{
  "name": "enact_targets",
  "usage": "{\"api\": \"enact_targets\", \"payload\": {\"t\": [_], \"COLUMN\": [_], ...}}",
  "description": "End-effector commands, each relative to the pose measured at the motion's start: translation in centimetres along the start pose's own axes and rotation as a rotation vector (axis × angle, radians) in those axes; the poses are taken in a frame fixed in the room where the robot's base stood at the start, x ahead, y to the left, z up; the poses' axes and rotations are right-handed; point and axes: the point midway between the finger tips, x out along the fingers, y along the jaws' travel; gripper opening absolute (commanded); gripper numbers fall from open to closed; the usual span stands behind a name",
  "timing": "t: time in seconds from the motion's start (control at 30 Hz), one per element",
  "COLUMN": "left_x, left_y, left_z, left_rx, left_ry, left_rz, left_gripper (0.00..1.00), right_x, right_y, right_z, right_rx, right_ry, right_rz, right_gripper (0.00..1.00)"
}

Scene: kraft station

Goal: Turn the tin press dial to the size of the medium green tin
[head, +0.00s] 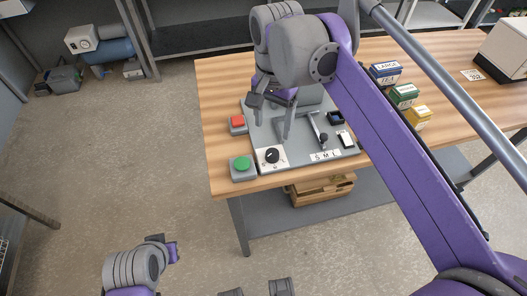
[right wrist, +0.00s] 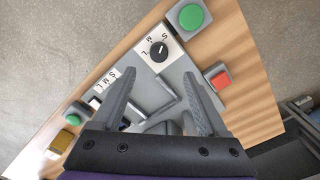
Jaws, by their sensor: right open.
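The dial (head: 272,155) is a black round knob on a white plate marked S, M and L, at the press's front left corner. The green tin (head: 404,95) stands between a blue tin labelled LARGE (head: 385,73) and a yellow tin (head: 418,117). My right gripper (head: 270,110) is open and empty above the grey press base (head: 340,152), behind the dial and apart from it. My left gripper (head: 170,252) is low at the left, away from the table; its fingers are unclear.
A green button (head: 241,163) and a red button (head: 237,121) sit on grey boxes left of the press. A lever (head: 320,136) and an S M L strip (head: 325,155) are to the dial's right. A wooden crate (head: 322,190) is on the shelf below. The floor at left is open.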

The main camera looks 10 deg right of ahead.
Motion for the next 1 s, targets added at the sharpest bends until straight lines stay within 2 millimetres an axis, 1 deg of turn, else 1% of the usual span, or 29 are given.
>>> {"api": "enact_targets", "payload": {"t": [0.17, 0.4, 0.5, 0.6, 0.73, 1.0], "left_x": [0.3, 1.0, 1.1, 1.3, 1.4, 1.3], "left_y": [0.0, 0.0, 0.0, 0.0, 0.0, 0.0], "left_z": [0.2, 0.6, 0.7, 0.8, 0.8, 0.8], "left_rx": [0.0, 0.0, 0.0, 0.0, 0.0, 0.0], "left_ry": [-0.001, -0.003, -0.004, -0.005, -0.005, -0.005], "left_rz": [0.0, 0.0, 0.0, 0.0, 0.0, 0.0], "left_gripper": [0.0, 0.0, 0.0, 0.0, 0.0, 0.0], "right_x": [2.4, 7.0, 8.6, 9.7, 10.4, 10.6], "right_y": [0.0, 0.0, 0.0, 0.0, 0.0, 0.0], "right_z": [0.0, 0.0, 0.0, 0.0, 0.0, 0.0], "right_rx": [0.0, 0.0, 0.0, 0.0, -0.001, -0.001], "right_ry": [0.0, 0.0, 0.0, 0.001, 0.001, 0.001], "right_rz": [0.0, -0.001, -0.001, -0.001, -0.001, -0.001], "right_gripper": [0.76, 0.76, 0.76, 0.76, 0.76, 0.76]}}
